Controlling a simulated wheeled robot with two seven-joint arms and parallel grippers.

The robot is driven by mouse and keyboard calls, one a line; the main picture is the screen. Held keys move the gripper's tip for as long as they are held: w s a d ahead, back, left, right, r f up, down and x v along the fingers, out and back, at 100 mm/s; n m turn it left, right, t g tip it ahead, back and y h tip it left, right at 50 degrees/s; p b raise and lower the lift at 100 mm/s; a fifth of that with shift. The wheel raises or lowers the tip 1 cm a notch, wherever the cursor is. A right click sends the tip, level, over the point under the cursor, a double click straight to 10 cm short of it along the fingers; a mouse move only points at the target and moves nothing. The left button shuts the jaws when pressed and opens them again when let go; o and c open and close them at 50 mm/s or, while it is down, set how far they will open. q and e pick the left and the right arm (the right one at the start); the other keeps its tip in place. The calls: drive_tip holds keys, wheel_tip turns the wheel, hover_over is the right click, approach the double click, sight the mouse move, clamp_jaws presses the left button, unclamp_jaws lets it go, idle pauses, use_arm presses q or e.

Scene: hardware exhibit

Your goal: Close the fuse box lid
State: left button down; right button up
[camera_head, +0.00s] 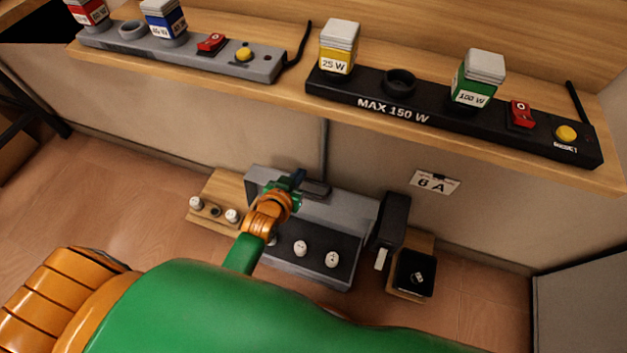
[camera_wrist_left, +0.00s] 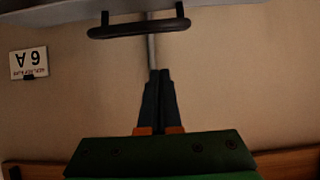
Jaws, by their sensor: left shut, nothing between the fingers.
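The grey fuse box (camera_head: 348,275) sits low against the wall, with white round fuses (camera_head: 332,259) showing in its dark interior. Its grey lid (camera_head: 335,218) stands open at the back. A black bar handle (camera_head: 316,189) is at the lid's upper edge; the handle also shows at the top of the left wrist view (camera_wrist_left: 138,28). My left gripper (camera_head: 297,177) is beside the handle at the lid's upper edge, partly covering the lid. In the left wrist view its fingers (camera_wrist_left: 159,74) are shut and empty, apart from the handle in the picture. My right gripper is not in view.
A wooden shelf (camera_head: 290,92) with lamp strips overhangs the box. A wooden block (camera_head: 222,187) with white fuses stands left of the box. A black switch (camera_head: 392,215) and a black tray (camera_head: 403,288) are right. A "6 A" sign (camera_head: 434,182) hangs on the wall.

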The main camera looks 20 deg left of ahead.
sight(305, 183)
use_arm(q)
drive_tip(key=b+x, duration=0.2)
drive_tip(key=x, duration=0.1)
drive_tip(key=shift+w+a+f, duration=0.2)
drive_tip(key=shift+f, duration=0.15)
drive_tip(key=f, duration=0.1)
drive_tip(key=w+f+b, duration=0.1)
drive_tip(key=f+b, duration=0.1)
drive_tip(key=shift+w+f, duration=0.15)
drive_tip(key=shift+w, duration=0.15)
drive_tip(key=shift+s+f, duration=0.1)
drive_tip(key=shift+s, duration=0.4)
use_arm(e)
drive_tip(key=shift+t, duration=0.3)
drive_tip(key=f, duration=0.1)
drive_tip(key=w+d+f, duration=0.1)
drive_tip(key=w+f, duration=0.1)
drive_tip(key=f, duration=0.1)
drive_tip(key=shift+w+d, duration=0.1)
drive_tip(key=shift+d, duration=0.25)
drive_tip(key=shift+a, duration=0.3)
